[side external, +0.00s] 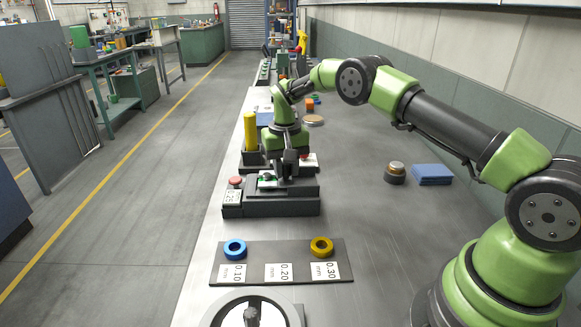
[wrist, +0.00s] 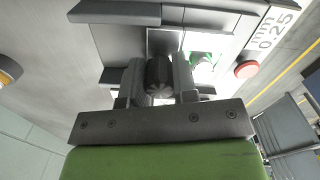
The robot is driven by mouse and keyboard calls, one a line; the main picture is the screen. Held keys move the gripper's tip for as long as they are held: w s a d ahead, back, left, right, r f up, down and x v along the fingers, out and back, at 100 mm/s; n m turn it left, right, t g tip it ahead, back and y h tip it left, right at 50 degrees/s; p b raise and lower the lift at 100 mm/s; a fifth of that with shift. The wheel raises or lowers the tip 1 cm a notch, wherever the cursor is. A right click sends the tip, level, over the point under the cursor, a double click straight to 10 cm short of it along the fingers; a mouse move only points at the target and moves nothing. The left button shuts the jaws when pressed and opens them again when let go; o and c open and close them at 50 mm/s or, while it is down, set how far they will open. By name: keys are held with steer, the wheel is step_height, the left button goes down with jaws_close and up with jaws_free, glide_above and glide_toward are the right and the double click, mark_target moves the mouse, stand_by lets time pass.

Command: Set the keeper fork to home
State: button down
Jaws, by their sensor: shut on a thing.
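My gripper (side external: 289,172) points down over a dark grey fixture (side external: 270,207). In the wrist view, my gripper (wrist: 159,78) has its two fingers closed on either side of a dark ribbed knob (wrist: 159,74). The knob appears to be the handle of the keeper fork; the fork itself is mostly hidden beneath the fingers. A green-and-white marked panel (side external: 267,181) lies on the fixture, just left of the fingers. The green mark (wrist: 201,57) also shows in the wrist view, right of the knob.
A red button (side external: 235,181) and a "0.25 mm" label (side external: 232,197) sit at the fixture's left end. A yellow cylinder (side external: 250,131) stands behind.

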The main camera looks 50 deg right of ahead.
steer(key=shift+w+a, duration=0.25)
steer(key=c, duration=0.9)
jaws_free()
steer(key=shift+s, duration=0.15)
